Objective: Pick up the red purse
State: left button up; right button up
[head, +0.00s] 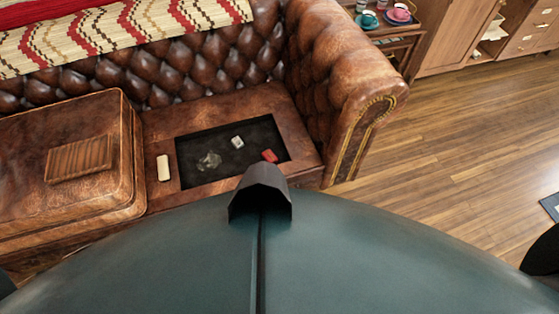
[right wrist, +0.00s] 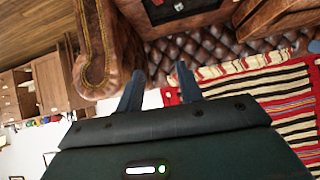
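A small red item, which looks like the red purse (head: 269,156), lies at the right side of a dark recessed panel (head: 190,170) in the brown leather sofa seat in the head view.
A white item (head: 237,142) and a clear item (head: 209,160) share the panel. A pale bar (head: 163,167) lies left of it. A brown cushion (head: 115,180) bears a wooden slatted piece (head: 78,159). The sofa arm (head: 345,80) rises at right; wooden floor (head: 450,140) beyond is clear.

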aim_at(268, 155)
jog(key=i+j+z, duration=0.2)
jog(key=z, duration=0.25)
jog(key=i+z, duration=0.15)
jog(key=i, duration=0.35)
jog(key=i+j+z, duration=0.15)
jog(key=i, duration=0.3)
